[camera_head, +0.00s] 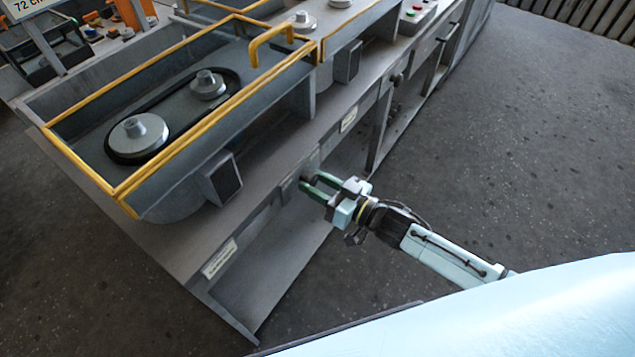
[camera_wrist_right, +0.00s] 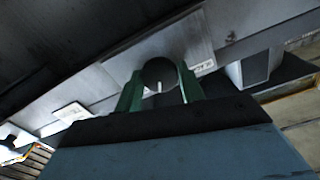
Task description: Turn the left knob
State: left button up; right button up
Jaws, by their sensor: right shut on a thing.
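The left knob (camera_wrist_right: 158,71) is a dark round knob with a short white mark, set on a light grey plate on the front of the bench. In the right wrist view the white mark points toward the bottom of the picture. My right gripper (camera_head: 312,185) reaches the bench front, its green fingers on either side of the knob and shut on it. In the head view the fingers mostly hide the knob. Another dark knob (camera_head: 397,79) sits farther right along the same front. My left gripper is not in view.
Above the knob is a grey housing with yellow rails (camera_head: 190,128) and two round pulleys. A dark box (camera_head: 222,180) juts from its side. White labels (camera_head: 220,258) are on the bench front. An open bay lies below, and grey floor (camera_head: 500,150) is clear at right.

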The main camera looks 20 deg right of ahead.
jog(key=shift+n+p, duration=0.35)
jog(key=shift+n, duration=0.85)
jog(key=n, duration=0.3)
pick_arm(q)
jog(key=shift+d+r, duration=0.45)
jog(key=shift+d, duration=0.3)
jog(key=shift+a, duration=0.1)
pick_arm(e)
jog(key=o, duration=1)
jog(key=shift+c, duration=0.2)
pick_arm(q)
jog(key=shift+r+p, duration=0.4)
jog(key=shift+p, duration=0.1)
pick_arm(e)
jog(key=v, duration=1.3)
jog(key=shift+s+d, duration=0.15)
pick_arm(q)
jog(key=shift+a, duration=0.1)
